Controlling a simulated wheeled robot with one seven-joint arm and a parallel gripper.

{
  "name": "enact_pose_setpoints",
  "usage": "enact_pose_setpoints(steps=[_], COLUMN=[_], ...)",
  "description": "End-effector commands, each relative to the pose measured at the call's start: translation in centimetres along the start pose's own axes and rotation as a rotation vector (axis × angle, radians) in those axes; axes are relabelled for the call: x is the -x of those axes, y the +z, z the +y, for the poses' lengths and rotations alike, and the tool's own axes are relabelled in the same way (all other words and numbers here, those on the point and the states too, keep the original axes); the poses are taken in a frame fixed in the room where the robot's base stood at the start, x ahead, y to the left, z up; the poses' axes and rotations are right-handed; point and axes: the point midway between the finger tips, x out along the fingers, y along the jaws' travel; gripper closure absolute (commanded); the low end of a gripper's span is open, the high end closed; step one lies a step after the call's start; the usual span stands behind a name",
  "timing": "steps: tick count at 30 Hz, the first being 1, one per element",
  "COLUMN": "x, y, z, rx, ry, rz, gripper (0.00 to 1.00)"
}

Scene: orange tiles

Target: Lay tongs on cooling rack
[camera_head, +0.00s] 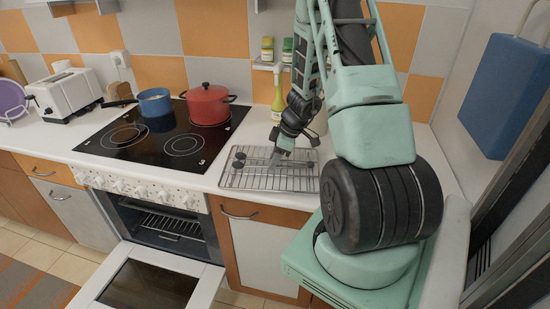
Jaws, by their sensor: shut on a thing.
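The cooling rack (292,184) is a wire grid on the white counter, right of the stove. My gripper (276,158) is over the middle of the rack, shut on the tongs. The tongs are low over the rack; I cannot tell whether they touch the wires. My gripper and wrist hide part of the tongs and the rack's back right.
A red pot (208,106) and a blue pot (154,103) stand on the black cooktop (150,140). A yellow bottle (278,98) stands behind the rack. The oven door (150,284) hangs open below. A white toaster (73,95) is at the far left.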

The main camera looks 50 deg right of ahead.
Motion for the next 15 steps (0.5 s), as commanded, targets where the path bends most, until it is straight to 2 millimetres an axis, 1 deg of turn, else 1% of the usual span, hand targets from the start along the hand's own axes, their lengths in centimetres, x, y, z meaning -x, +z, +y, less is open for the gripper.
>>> enact_pose_setpoints(steps=[1, 2, 3, 4, 15], x=[-0.22, -0.19, -0.10, -0.09, 0.19], y=[0.08, 0.07, 0.04, 0.04, -0.07], z=[0.01, 0.00, -0.01, -0.01, -0.03], rx=[0.000, 0.000, -0.001, -0.001, 0.000], ry=[0.000, 0.000, 0.000, 0.000, -0.001], rz=[0.001, 0.000, 0.000, 0.000, 0.000], gripper=[0.86, 0.58, 0.47, 0.39, 0.39])
